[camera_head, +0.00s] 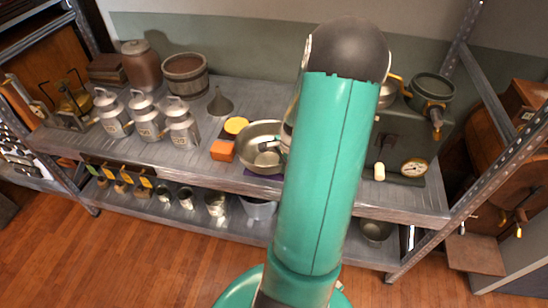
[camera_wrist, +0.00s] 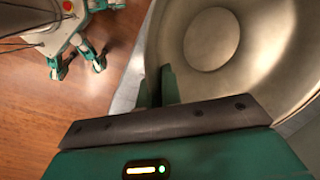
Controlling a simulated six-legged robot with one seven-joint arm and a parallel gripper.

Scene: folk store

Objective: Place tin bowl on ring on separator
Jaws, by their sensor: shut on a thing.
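The tin bowl (camera_head: 257,148), round, shallow and silvery, is at the middle of the upper shelf, just left of my arm. In the wrist view the bowl (camera_wrist: 262,75) fills the upper right. My gripper (camera_wrist: 163,88) is shut on its rim; in the head view my arm hides most of the gripper. I cannot tell whether the bowl touches the shelf. At the right of the shelf stands a dark grey machine (camera_head: 398,141), seemingly the separator, with a dark round vessel (camera_head: 432,88) and brass spout on top. My arm partly covers it, and I cannot make out the ring clearly.
An orange block (camera_head: 222,150), a yellow round piece (camera_head: 236,125) and a funnel (camera_head: 220,103) are left of the bowl. Several milk cans (camera_head: 182,125) and a wooden bucket (camera_head: 186,76) stand further left. A gauge (camera_head: 414,167) is at the machine's front. A metal post (camera_head: 465,190) bounds the shelf's right.

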